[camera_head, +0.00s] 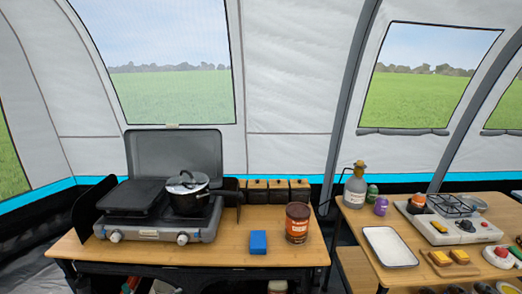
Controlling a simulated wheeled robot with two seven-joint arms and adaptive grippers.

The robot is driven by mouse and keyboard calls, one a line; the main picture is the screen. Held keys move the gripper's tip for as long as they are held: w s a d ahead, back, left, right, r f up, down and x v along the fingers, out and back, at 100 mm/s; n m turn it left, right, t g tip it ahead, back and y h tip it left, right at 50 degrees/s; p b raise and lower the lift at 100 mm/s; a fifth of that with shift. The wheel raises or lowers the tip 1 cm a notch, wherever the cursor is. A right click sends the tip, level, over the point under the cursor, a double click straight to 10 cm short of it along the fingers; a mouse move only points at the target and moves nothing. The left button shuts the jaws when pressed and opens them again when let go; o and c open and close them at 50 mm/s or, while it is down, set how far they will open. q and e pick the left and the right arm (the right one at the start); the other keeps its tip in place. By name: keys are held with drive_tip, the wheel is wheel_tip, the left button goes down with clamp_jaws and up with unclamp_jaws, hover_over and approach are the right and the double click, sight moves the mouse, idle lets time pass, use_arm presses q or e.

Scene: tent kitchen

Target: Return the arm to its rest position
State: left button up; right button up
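Neither of my arms and neither of my grippers shows in the head view. No part of either arm lies over the tables. On the left wooden table (225,257), a camping stove (155,228) with its lid raised holds a dark pot with a lid (187,195). A blue block (258,243) and a brown jar (297,222) stand on the same table, to the right of the stove.
Several small dark boxes (276,191) stand along the table's back edge. The right table (345,226) holds a white tray (389,247), a bottle (355,186), a purple container (381,206) and a burner (452,206). The left table's front is mostly clear.

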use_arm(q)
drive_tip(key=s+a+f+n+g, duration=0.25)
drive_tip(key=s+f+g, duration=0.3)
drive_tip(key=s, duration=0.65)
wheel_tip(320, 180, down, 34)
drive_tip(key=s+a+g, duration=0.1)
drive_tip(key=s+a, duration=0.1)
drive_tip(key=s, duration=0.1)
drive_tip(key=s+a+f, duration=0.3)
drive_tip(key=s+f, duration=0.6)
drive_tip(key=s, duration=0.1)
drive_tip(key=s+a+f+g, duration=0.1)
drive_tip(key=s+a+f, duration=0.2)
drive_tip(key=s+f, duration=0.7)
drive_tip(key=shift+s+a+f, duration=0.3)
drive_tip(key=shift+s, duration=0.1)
